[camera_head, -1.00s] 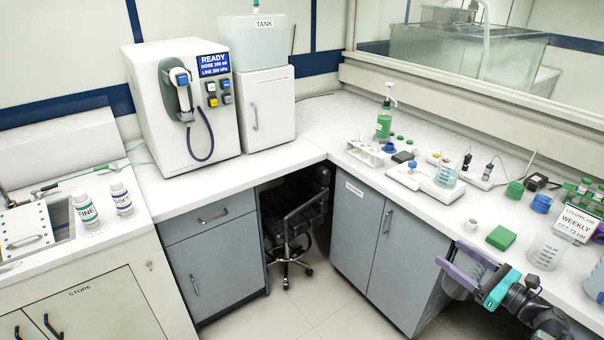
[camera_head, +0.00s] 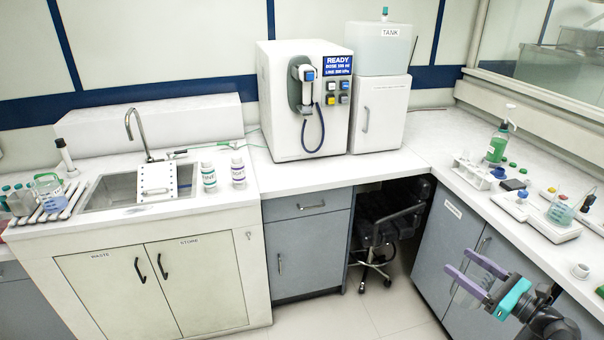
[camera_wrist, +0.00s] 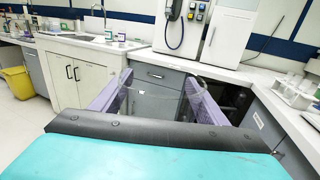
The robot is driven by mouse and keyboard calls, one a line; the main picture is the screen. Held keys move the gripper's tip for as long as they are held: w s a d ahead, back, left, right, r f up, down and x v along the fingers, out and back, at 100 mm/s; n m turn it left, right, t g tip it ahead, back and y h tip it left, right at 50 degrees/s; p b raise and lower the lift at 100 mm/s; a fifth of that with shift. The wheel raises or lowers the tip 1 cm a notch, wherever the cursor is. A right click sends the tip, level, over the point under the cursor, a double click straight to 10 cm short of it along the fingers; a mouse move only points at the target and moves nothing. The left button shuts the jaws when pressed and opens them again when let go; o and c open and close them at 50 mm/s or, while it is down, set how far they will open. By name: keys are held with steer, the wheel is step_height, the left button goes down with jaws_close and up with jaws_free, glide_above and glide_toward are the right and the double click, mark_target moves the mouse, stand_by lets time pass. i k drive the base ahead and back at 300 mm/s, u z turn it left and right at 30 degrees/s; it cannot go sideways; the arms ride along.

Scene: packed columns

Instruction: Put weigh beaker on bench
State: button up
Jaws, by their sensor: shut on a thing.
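My gripper (camera_head: 458,262) is at the lower right of the head view, its purple fingers shut on a clear beaker (camera_head: 467,294). The beaker shows only faintly there. In the wrist view the see-through beaker (camera_wrist: 155,88) spans the gap between the two fingers; its contents cannot be made out. The gripper holds it out over the floor, in front of the grey cabinets. The white bench (camera_head: 437,152) runs along the back and down the right side. Another beaker with teal markings (camera_head: 560,211) stands on a white scale-like device on the right bench.
A sink (camera_head: 110,190) with a tap and a beaker on a rack are at left. Two bottles (camera_head: 209,177) stand right of the sink. The dispenser (camera_head: 305,100) and tank (camera_head: 378,48) stand at the back. A chair (camera_head: 385,220) sits under the corner. Bench before the dispenser is clear.

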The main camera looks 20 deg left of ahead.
mark_target(307, 172)
steer(key=u, duration=0.55)
steer(key=i, duration=1.65)
steer(key=z, duration=1.4)
steer(key=k, duration=0.1)
steer(key=u, duration=3)
